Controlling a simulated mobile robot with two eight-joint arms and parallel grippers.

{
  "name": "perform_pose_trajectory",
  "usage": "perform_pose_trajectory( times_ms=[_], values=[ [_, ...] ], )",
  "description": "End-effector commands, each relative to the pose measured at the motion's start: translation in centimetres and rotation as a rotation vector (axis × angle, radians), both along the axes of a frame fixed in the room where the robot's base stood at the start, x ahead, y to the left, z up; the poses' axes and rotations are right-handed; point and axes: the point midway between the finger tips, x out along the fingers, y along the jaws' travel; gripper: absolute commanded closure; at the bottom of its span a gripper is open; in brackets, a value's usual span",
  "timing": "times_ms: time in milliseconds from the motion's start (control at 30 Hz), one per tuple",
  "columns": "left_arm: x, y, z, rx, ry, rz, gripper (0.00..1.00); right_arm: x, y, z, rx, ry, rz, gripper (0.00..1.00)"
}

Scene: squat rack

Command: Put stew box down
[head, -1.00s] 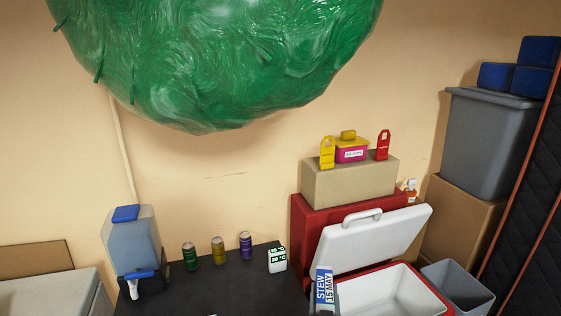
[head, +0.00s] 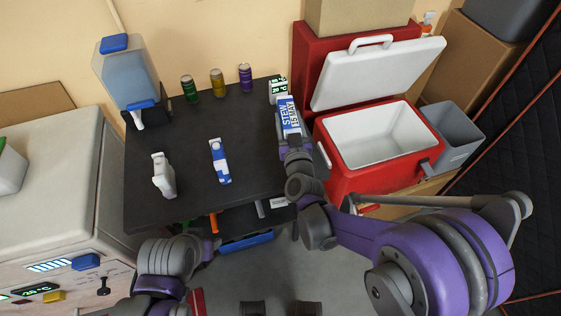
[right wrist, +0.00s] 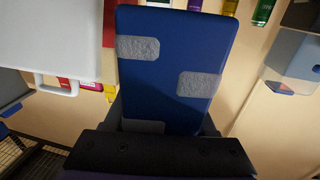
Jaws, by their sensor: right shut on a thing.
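The stew box (head: 288,116) is a narrow upright blue and white box labelled STEW with a date. My right gripper (head: 290,137) is shut on it, near the right edge of the dark table (head: 190,125), left of the open red cooler (head: 376,178). In the right wrist view, the box's blue face with grey patches (right wrist: 172,75) fills the middle, between the fingers. I cannot tell whether its base touches the table. My left arm shows at the lower left; its gripper is not visible.
A blue and white carton (head: 219,160) and a white container (head: 163,175) stand on the table. The cooler's white interior is empty. The middle of the table has bare space.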

Motion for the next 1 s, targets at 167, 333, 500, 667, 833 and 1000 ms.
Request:
perform_pose_trajectory(
  times_ms=[167,333,500,667,833,1000],
  values=[
    [-0.1,0.0,-0.8,0.000,0.003,0.000,0.50,0.0,1.9,-0.7,-0.002,-0.002,0.051,1.00],
    [-0.1,0.0,-0.9,0.000,0.003,0.000,0.50,0.0,2.3,-0.7,0.000,-0.002,0.061,1.00],
    [-0.1,0.0,-0.8,0.000,0.003,0.000,0.50,0.0,2.2,-0.6,0.001,-0.003,0.060,1.00],
    [-0.1,0.0,-1.1,0.000,0.004,0.000,0.50,0.1,2.2,-2.1,0.000,-0.002,0.060,1.00],
    [-0.2,0.0,-1.7,0.000,0.005,0.000,0.50,0.0,2.2,-5.2,0.000,-0.003,0.059,1.00],
    [-0.2,0.0,-1.9,0.000,0.006,0.000,0.50,0.0,2.2,-6.6,0.001,-0.003,0.059,1.00]
  ],
)
